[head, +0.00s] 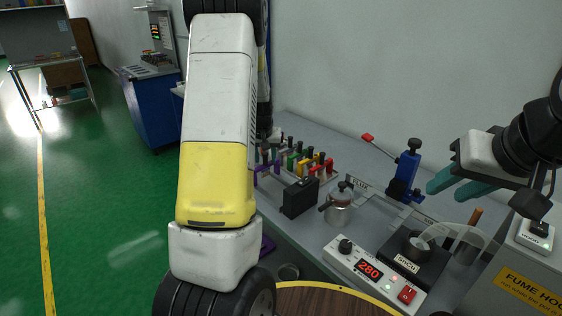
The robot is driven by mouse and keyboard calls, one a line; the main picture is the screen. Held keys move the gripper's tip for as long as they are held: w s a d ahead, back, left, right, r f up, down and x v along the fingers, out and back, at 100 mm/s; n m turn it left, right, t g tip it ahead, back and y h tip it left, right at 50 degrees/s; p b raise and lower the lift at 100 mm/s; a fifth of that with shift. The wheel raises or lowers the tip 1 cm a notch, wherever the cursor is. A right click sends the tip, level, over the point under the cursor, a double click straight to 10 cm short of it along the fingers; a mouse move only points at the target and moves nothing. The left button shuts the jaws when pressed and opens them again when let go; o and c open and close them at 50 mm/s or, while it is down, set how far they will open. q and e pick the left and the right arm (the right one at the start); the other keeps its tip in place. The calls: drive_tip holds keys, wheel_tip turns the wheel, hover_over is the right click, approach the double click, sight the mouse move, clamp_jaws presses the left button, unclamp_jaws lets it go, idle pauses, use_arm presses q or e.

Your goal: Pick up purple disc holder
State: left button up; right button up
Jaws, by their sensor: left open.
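A purple holder (262,171) stands at the near left end of a row of coloured holders on the grey bench, partly hidden by my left arm. A flat purple piece (267,246) shows lower down beside my arm; I cannot tell what it is. My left gripper (271,134) is mostly hidden behind my white and yellow arm, close to the row's far left end. I cannot see anything held in it. My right gripper (449,184) is at the right above the bench, with its teal fingers apart and empty, away from the purple holder.
Green, yellow and red holders (318,164) stand close beside the purple one. A round wooden top (325,301) is in front.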

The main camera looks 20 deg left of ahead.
use_arm(q)
drive_tip(key=shift+f, duration=0.1)
drive_tip(key=shift+c, duration=0.4)
clamp_jaws()
